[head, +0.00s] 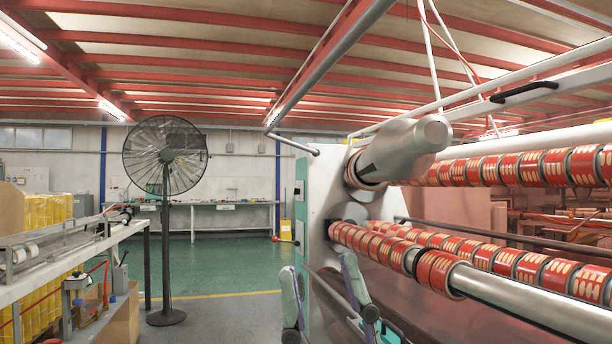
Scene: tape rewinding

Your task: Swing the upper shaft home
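The upper shaft carries a row of red-and-cream tape rolls (500,168) across the upper right of the rewinding machine. A grey, rounded tapering cylinder (405,150) hides part of the row near its left end. I cannot tell whether the shaft's left end is seated at the machine's pale side frame (318,205). Below it, a lower row of rolls (505,262) runs right from the side frame. A bare silver shaft length (535,305) extends at the lower right, beyond a larger roll (440,272). My gripper is not in view.
A white bar with a black handle (525,92) crosses above the upper rolls. Two grey-green upright parts (291,297) stand low before the machine. A pedestal fan (166,160) and a workbench (70,255) are at left. Open green floor (235,265) lies between.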

